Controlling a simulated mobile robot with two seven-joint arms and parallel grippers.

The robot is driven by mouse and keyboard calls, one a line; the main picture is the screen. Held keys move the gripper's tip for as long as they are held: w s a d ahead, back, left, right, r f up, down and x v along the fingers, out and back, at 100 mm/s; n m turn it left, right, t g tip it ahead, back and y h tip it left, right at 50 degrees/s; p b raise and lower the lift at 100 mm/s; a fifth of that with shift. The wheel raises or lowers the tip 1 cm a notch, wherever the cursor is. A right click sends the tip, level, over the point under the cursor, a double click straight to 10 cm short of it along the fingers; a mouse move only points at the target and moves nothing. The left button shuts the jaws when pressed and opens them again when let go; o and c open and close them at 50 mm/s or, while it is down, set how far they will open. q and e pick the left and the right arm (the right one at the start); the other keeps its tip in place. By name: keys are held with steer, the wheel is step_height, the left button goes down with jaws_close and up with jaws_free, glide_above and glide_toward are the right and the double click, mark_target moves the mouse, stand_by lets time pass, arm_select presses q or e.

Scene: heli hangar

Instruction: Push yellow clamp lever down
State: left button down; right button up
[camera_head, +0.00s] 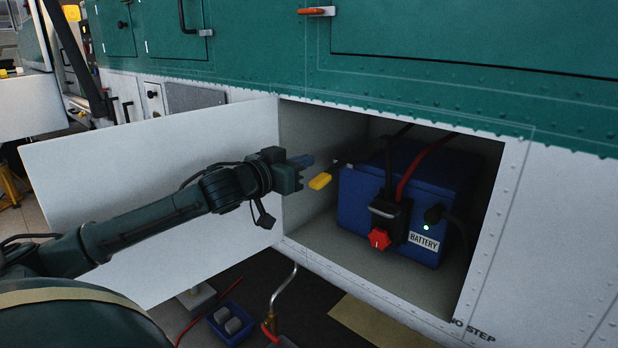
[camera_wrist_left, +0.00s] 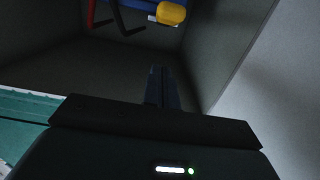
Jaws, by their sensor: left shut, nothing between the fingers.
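The yellow clamp lever (camera_head: 320,181) sticks out at the left end of a dark bar beside the blue battery (camera_head: 352,200) in the open bay. My left gripper (camera_head: 301,161) is at the bay's opening, just left of the yellow lever and slightly above it in the head view, apart from it. In the left wrist view the closed fingers (camera_wrist_left: 162,88) point into the bay, and the yellow lever tip (camera_wrist_left: 172,14) shows at the top, beyond them. The left gripper is shut and empty. My right gripper is not in view.
The white bay door (camera_head: 150,190) stands open at left, behind my left arm. A red knob (camera_head: 380,239) and a black plug (camera_head: 434,214) are on the battery's front. The bay's right wall and lower sill (camera_head: 350,290) bound the opening. A blue tray (camera_head: 231,324) lies below.

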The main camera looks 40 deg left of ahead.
mark_target(329, 174)
arm_select(q)
steer(key=shift+w+d+f, duration=0.1)
steer(key=shift+w+f, duration=0.25)
steer(key=shift+f, duration=0.3)
steer(key=shift+w+a+f, duration=0.1)
steer(key=shift+w+f, duration=0.25)
steer(key=shift+f, duration=0.35)
steer(key=shift+w+d+f, duration=0.1)
steer(key=shift+w+f, duration=0.25)
steer(key=shift+f, duration=0.3)
